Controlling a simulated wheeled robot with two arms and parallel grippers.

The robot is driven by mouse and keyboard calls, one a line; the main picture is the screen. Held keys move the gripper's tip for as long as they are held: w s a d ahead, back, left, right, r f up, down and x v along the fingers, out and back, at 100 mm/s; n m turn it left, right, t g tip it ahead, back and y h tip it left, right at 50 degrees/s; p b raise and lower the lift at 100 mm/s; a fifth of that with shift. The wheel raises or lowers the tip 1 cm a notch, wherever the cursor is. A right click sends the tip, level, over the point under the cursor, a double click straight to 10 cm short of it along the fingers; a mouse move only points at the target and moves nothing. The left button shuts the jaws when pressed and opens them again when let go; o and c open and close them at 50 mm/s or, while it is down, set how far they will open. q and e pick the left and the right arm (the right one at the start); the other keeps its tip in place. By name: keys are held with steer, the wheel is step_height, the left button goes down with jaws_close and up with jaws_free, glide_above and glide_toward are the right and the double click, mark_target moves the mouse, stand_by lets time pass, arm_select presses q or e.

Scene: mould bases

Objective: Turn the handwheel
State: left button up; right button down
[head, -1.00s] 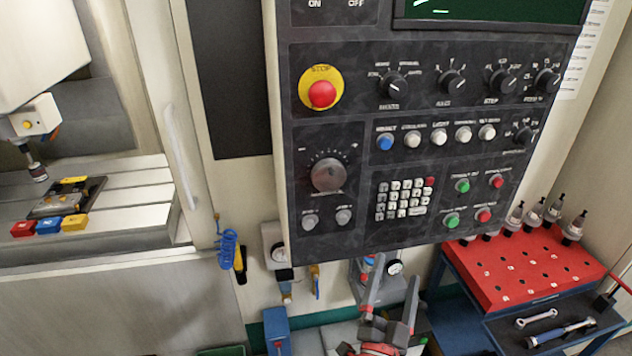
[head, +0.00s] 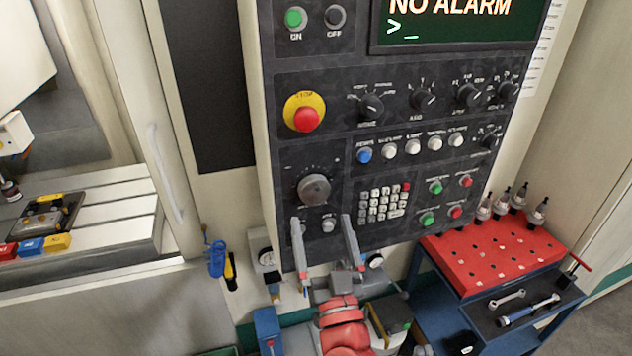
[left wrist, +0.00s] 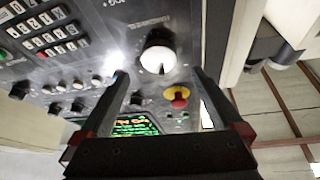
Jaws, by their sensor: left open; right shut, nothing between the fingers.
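The handwheel (head: 314,188) is a round grey knob on the lower left of the dark control panel, below the red stop button. In the left wrist view the handwheel (left wrist: 158,54) shows pale and round, beyond the fingertips and between their lines. My left gripper (head: 321,221) is open and empty, its two grey fingers pointing up at the panel just below the handwheel. The fingers also show in the left wrist view (left wrist: 160,73), apart from each other. No contact with the handwheel is visible. My right gripper is in neither view.
The red stop button (head: 306,119) on its yellow ring sits above the handwheel. A keypad (head: 384,201) and several small buttons are to its right. A red-topped tool cart (head: 497,262) stands at the lower right.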

mark_target(315, 193)
arm_select(q)
steer(key=p+x, duration=0.2)
steer(key=x, duration=0.3)
steer(key=shift+w+r, duration=0.1)
steer(key=shift+r, duration=0.2)
steer(key=shift+w+a+p, duration=0.15)
steer(key=shift+w+p, duration=0.25)
steer(key=shift+w, duration=0.35)
steer(key=shift+c, duration=0.3)
